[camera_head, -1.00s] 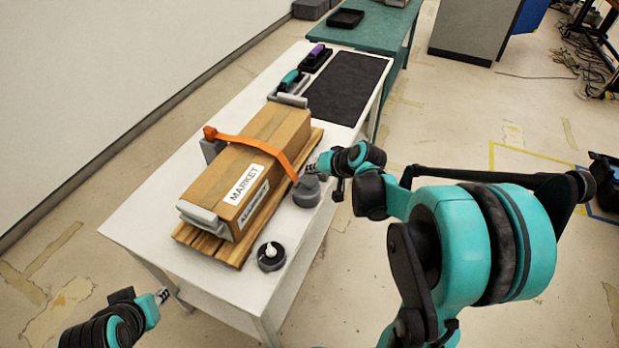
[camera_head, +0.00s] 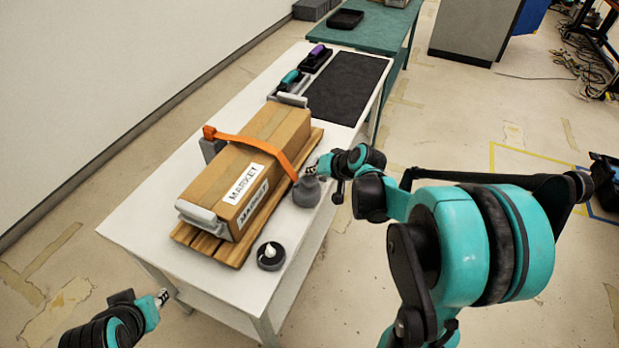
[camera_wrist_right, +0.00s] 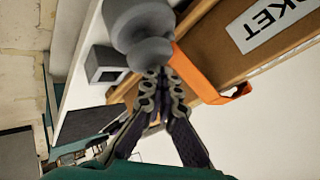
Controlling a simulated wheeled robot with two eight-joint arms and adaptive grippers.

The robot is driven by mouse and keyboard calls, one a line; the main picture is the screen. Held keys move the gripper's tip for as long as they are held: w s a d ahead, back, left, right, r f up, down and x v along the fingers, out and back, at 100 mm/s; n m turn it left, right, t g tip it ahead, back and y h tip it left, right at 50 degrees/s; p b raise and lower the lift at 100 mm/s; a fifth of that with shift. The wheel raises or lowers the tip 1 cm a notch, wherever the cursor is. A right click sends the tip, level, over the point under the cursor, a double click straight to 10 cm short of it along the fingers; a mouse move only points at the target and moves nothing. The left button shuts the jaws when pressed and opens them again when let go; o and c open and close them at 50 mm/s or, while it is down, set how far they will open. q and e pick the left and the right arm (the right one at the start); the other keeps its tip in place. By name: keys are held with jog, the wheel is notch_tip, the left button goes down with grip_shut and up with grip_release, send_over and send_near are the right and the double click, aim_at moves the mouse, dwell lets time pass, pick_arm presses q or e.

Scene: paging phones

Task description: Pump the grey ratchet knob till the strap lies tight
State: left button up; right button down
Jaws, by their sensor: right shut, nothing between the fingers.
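The grey ratchet knob (camera_head: 306,190) stands at the right side of the box, near the table's right edge. In the right wrist view the knob (camera_wrist_right: 146,38) fills the top centre.
The box lies on a slatted wooden pallet (camera_head: 210,247) on a white table (camera_head: 145,228). A round black pot with a white tip (camera_head: 271,256) stands in front of the knob. A dark mat (camera_head: 345,88) and stamp-like handled items (camera_head: 316,58) are at the back.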

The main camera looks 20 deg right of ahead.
aim_at(311, 179)
jog(key=shift+f+b, duration=0.7)
jog(key=shift+f, duration=0.15)
dwell(0.6)
dwell(0.3)
jog(key=shift+r+p, duration=1.3)
jog(key=shift+r, duration=0.25)
notch_tip(311, 179, up, 5)
jog(key=p, duration=0.4)
